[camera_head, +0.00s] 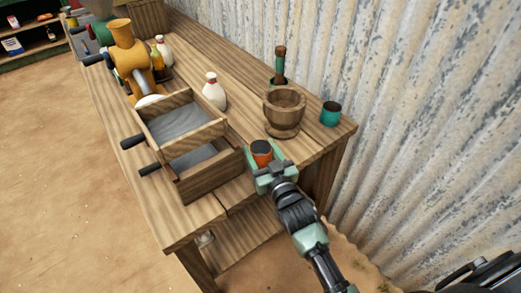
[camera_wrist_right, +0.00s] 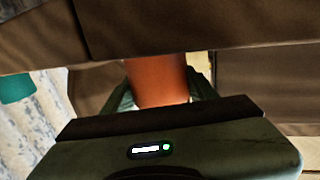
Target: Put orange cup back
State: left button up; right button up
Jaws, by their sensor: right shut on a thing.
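The orange cup (camera_head: 261,152) is at the near right part of the wooden table, between the drawer box and the wooden mortar. My right gripper (camera_head: 264,166) is shut on it. In the right wrist view the orange cup (camera_wrist_right: 158,80) stands between the two green fingers of the right gripper (camera_wrist_right: 160,92). I cannot tell whether the cup's base touches the tabletop. My left gripper is not in view.
A wooden drawer box (camera_head: 208,178) with black handles stands left of the cup. The mortar (camera_head: 284,112) is behind the cup, with a teal cup (camera_head: 330,113) to its right. A green bottle (camera_head: 280,68) and white bottle (camera_head: 214,91) stand farther back. Corrugated metal wall (camera_head: 400,90) borders the right.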

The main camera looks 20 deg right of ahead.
jog(key=o, duration=1.1)
jog(key=shift+f, duration=0.1)
jog(key=shift+o, duration=0.2)
jog(key=s+d, duration=0.1)
jog(key=s, duration=1.1)
jog(key=shift+b, duration=0.3)
